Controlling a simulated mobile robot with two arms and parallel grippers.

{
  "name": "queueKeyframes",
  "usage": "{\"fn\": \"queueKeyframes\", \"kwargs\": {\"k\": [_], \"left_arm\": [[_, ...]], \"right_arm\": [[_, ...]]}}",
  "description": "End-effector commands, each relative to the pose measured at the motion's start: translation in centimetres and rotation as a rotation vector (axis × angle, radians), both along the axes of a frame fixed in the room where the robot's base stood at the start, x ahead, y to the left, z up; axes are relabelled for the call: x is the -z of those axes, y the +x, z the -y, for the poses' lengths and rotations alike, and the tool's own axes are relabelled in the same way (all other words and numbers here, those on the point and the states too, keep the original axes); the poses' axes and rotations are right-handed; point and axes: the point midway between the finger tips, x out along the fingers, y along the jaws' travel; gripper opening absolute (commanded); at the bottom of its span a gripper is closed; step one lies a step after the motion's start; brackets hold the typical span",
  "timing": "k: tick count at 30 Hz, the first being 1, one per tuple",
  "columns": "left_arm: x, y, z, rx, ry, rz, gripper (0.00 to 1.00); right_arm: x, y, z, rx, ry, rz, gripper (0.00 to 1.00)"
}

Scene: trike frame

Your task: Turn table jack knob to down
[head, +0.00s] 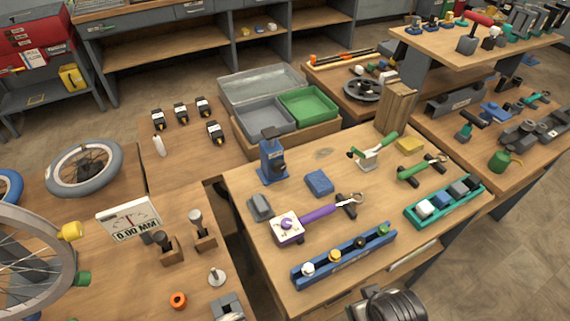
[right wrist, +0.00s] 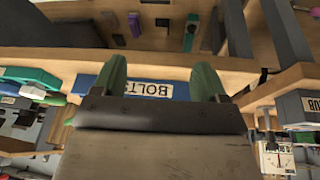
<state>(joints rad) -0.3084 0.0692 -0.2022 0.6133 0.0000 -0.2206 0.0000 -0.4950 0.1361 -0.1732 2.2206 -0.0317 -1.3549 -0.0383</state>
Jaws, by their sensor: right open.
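No part is clearly marked as the table jack knob. A blue upright device with a dark top (head: 272,160) stands at the back left of the middle bench. A white block with a purple knob-like mark (head: 287,228) sits nearer the front, with a purple-handled tool beside it. My left gripper is in neither view.
The middle bench also holds a blue block (head: 319,183), a blue rack (head: 345,257) and a teal tray (head: 445,202). Grey and green bins (head: 307,104) stand behind.

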Motion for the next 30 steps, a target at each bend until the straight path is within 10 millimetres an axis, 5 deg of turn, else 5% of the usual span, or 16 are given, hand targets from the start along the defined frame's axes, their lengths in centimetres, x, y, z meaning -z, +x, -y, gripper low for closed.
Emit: {"fn": "queueKeyframes", "kwargs": {"k": [2,6,17,24,30], "left_arm": [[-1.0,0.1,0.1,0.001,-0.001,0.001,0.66],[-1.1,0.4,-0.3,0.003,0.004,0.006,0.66],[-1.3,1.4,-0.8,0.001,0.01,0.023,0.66],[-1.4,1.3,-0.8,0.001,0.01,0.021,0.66],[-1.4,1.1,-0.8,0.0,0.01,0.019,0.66]], "right_arm": [[-3.5,1.7,-0.6,-0.064,-0.027,0.081,0.73],[-5.1,5.4,-2.0,-0.205,-0.101,0.221,0.73],[-6.9,15.7,-6.9,-0.642,-0.393,0.613,0.73],[-8.2,24.2,-11.0,-1.202,-0.854,0.996,0.73],[-7.6,28.7,-10.8,-1.675,-1.24,1.185,0.73]]}}
